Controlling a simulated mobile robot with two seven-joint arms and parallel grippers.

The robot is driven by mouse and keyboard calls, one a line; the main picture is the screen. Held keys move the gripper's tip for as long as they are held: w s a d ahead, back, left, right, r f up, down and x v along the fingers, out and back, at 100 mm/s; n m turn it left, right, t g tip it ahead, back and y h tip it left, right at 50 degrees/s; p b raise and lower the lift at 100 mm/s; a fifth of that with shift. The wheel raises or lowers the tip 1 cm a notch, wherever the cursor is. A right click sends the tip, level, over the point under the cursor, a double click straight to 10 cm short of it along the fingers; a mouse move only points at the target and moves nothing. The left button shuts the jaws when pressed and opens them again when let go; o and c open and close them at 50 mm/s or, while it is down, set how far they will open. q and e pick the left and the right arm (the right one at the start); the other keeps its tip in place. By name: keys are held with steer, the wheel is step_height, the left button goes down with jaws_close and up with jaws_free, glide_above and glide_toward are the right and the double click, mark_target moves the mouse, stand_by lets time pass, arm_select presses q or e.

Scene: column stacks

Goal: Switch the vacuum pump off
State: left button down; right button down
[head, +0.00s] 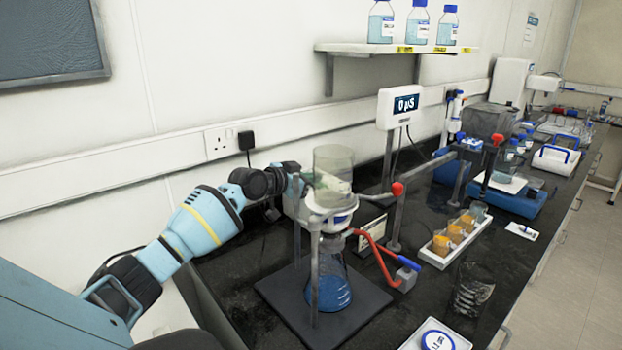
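A filter rig stands on a dark base plate (345,312) on the bench. It has a clear glass funnel (333,162) above a flask of blue liquid (330,288). A red hose (372,245) runs from it to a small grey block with a blue handle (408,262). A pale housing (289,204) shows partly behind the funnel; it may be the vacuum pump, but its switch is hidden. My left gripper (303,180) reaches in at this housing, behind the funnel's left side. Its fingertips are mostly hidden, and contact cannot be told. My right gripper is out of view.
A meter display (401,106) stands behind. A wall socket with a black plug (245,141) is above my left wrist.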

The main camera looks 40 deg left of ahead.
arm_select(q)
steer(key=shift+f+n+h, duration=0.3)
steer(key=shift+f+n, duration=0.2)
steer(key=shift+n, duration=0.1)
steer(key=shift+a, duration=0.2)
steer(key=shift+s, duration=0.15)
steer(key=shift+s, duration=0.6)
steer(key=v, duration=0.6)
steer(key=shift+r, duration=0.45)
steer(key=shift+s+a, duration=0.1)
